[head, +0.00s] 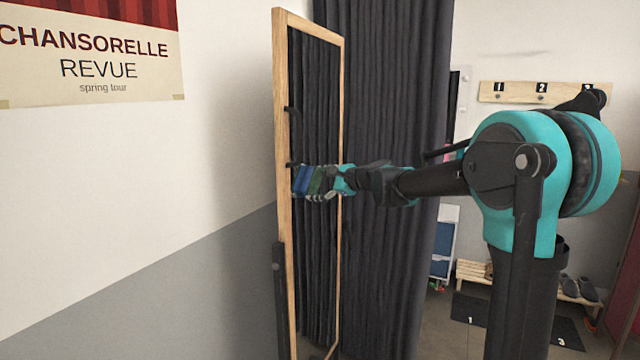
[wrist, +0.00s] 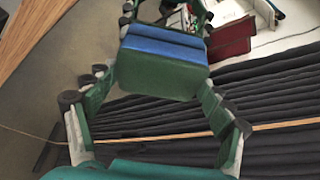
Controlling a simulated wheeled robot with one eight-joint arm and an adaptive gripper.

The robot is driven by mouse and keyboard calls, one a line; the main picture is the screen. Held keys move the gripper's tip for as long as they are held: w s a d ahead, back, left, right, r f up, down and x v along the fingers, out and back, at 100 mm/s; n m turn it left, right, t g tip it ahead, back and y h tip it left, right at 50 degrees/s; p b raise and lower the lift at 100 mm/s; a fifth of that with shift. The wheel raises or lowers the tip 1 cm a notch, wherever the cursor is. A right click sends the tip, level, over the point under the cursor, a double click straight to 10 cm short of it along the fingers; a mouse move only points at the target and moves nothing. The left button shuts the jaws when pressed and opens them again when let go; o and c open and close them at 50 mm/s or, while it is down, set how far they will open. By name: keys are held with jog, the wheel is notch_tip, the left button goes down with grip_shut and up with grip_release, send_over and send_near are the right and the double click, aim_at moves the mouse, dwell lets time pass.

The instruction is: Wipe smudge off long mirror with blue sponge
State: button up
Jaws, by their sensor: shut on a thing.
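The long mirror (head: 283,215) stands upright in a light wooden frame near the left wall, seen at a steep angle in the head view. Its glass reflects dark curtain folds. My gripper (head: 322,182) reaches in from the right and is shut on the blue sponge (head: 303,179), in front of the glass at about mid-height. In the wrist view the sponge (wrist: 165,48) shows a blue layer and a green layer between my fingers. The blue side faces away from my palm. I cannot tell whether it touches the glass. I cannot make out the smudge.
A dark curtain (head: 385,90) hangs behind and right of the mirror. A poster (head: 90,60) is on the left wall. A numbered hook rail (head: 520,92) is on the back wall, with a low slatted rack (head: 474,271) and shoes below. Dark floor mats (head: 470,310) lie at right.

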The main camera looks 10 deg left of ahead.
jog(key=s+d, duration=0.2)
jog(key=d, duration=0.3)
jog(key=shift+d, duration=0.35)
dwell(0.3)
jog(key=shift+s+d, duration=0.25)
jog(key=shift+d, duration=0.45)
jog(key=shift+s+d, duration=0.25)
jog(key=shift+d, duration=0.45)
